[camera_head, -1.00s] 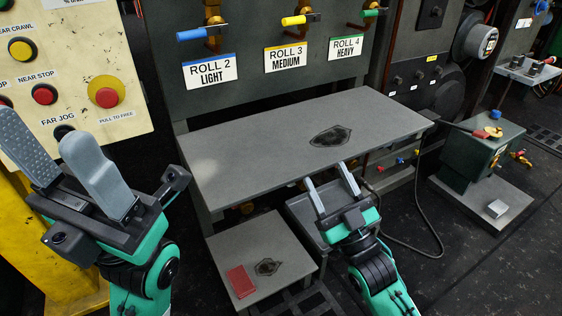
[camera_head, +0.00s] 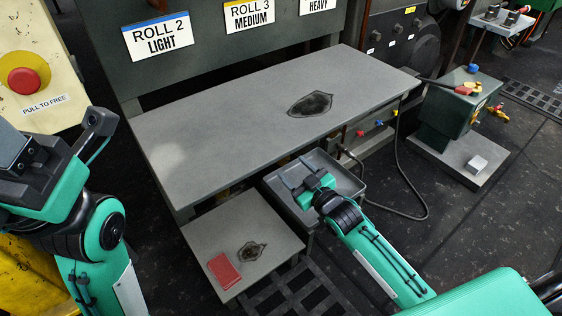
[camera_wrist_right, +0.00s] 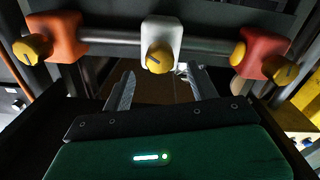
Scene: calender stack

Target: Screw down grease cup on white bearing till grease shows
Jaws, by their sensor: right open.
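In the right wrist view a white bearing (camera_wrist_right: 163,34) sits on a grey shaft. Its round yellow grease cup (camera_wrist_right: 158,60) has a dark slot or mark and faces the camera. My right gripper (camera_wrist_right: 160,71) is open, its two fingers apart below and to either side of the cup, with nothing seen between them. I cannot tell how far the cup is from the fingertips. No grease can be made out at the bearing. In the head view my right gripper (camera_head: 294,166) reaches under the table's front edge; the bearing is hidden there. My left gripper (camera_head: 38,165) is partly cut off at the left, fingertips out of frame.
An orange bearing (camera_wrist_right: 70,36) and a red bearing (camera_wrist_right: 264,52), with yellow cups, flank the white one. The grey table (camera_head: 210,130) overhangs my right gripper. A grey tray (camera_head: 345,181) lies beneath it. A low stand (camera_head: 215,235) holds a red block (camera_head: 224,271).

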